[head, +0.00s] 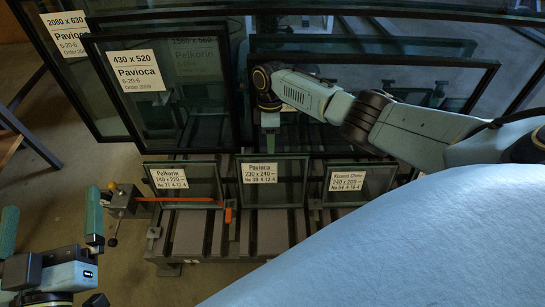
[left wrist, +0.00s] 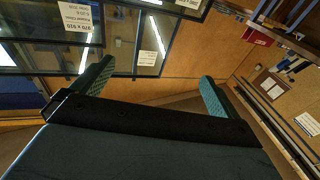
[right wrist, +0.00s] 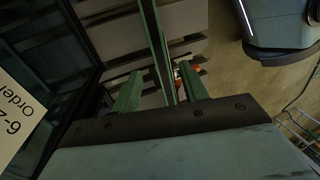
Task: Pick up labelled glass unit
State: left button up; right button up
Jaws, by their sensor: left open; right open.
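Three small labelled glass units stand side by side on a slatted rack in the head view: Pelkorin at left (head: 203,191), Pavioca 230 x 240 in the middle (head: 275,192), and Kowal Glass at right (head: 373,186). My right gripper (head: 270,129) is open, pointing down above the middle unit's top edge. In the right wrist view its fingers (right wrist: 160,88) lie either side of a green-edged pane (right wrist: 157,40); contact cannot be told. My left gripper (head: 50,226) is open and empty at the lower left, away from the rack; its fingers also show in the left wrist view (left wrist: 155,88).
Large framed panes, including a labelled Pavioca 430 x 520 (head: 175,112), lean behind the small units, close to my right arm. A clamp with an orange bar (head: 180,200) sits at the rack's left. Bare floor (head: 140,280) lies between my left gripper and the rack.

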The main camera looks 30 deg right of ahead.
aim_at(272, 160)
jog(key=b+x, duration=0.1)
jog(key=x, duration=0.1)
jog(key=shift+s+f, duration=0.1)
jog(key=shift+f, duration=0.3)
jog(key=shift+s+f+b, duration=0.2)
jog(key=shift+f+b, duration=0.3)
jog(key=shift+f, duration=0.2)
jog(key=b+x, duration=0.1)
jog(key=x, duration=0.1)
jog(key=shift+s+f+b, duration=0.15)
jog(key=shift+f+b, duration=0.15)
jog(key=shift+f, duration=0.05)
pick_arm(q)
jog(key=s+r+t+h, duration=0.2)
jog(key=s+r+t, duration=0.2)
jog(key=r+t, duration=0.3)
jog(key=shift+s+a+r+t+h, duration=0.2)
jog(key=shift+r+t+h, duration=0.1)
jog(key=shift+t, duration=0.2)
pick_arm(e)
jog(key=shift+s+f, duration=0.15)
jog(key=shift+f, duration=0.3)
grip_shut()
jog(key=shift+a, duration=0.1)
jog(key=shift+r, duration=0.1)
